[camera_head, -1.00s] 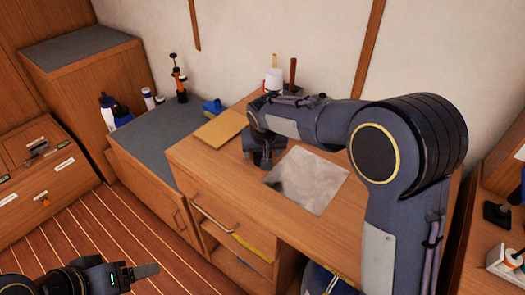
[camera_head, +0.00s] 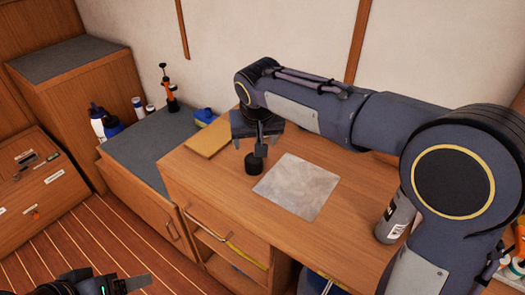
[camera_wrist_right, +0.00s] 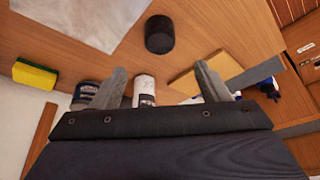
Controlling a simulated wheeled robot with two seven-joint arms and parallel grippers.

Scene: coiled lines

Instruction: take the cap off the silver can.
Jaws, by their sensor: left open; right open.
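A silver-grey can (camera_head: 392,222) stands on the right part of the wooden desk in the head view. My right arm hides part of it, including its top. A short black round piece, like a cap (camera_head: 254,163), lies on the desk left of the metal sheet; it also shows in the right wrist view (camera_wrist_right: 160,34). My right gripper (camera_head: 256,146) is open above this black piece; its fingers (camera_wrist_right: 162,80) are apart and empty in the wrist view. My left gripper (camera_head: 138,283) is at the lower left, open, low over the floor and mostly cut off.
A grey sheet (camera_head: 297,186) lies flat mid-desk. Several bottles stand on the grey-topped cabinet (camera_head: 150,150). A white container (camera_wrist_right: 144,90) shows behind the fingers.

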